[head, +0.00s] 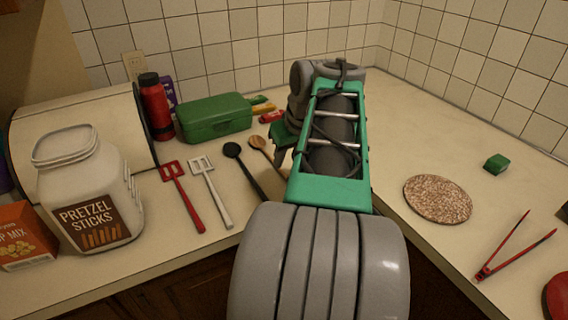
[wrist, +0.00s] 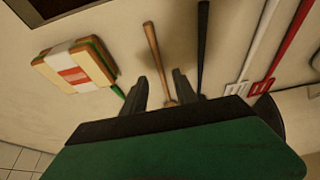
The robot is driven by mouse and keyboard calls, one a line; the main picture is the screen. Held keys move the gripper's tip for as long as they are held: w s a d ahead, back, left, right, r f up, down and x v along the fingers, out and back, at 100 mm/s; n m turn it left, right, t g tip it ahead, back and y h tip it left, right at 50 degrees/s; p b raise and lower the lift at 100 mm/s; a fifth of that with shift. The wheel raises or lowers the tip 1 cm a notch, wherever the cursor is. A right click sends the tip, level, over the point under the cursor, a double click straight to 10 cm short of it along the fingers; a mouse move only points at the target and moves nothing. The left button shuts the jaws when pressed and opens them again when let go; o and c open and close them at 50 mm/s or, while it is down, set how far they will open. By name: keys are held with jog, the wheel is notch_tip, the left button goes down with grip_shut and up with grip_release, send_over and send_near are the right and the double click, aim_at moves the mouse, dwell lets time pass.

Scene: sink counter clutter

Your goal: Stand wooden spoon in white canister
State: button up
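The wooden spoon (head: 258,143) lies on the counter at the end of a row of utensils, partly hidden by my arm in the head view. In the wrist view the wooden spoon (wrist: 155,55) runs between the fingers of my gripper (wrist: 160,80). The fingers are apart with gaps on both sides of the spoon; its lower end is hidden by the gripper body. My gripper (head: 279,158) is low over the counter in the head view. The only white canister-like thing I see is a wide-mouthed jar (head: 66,178) labelled "Pretzel Sticks", upright at the left.
A black spoon (head: 233,150), a white slotted turner (head: 212,192) and a red one (head: 181,195) lie left of the wooden spoon. A green box (head: 215,119) and red bottle (head: 155,108) stand behind. A round speckled mat (head: 438,199) and red tongs (head: 513,247) lie right.

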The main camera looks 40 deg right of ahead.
jog(key=p+v, duration=0.1)
jog(key=v, duration=0.6)
jog(key=shift+p, duration=0.4)
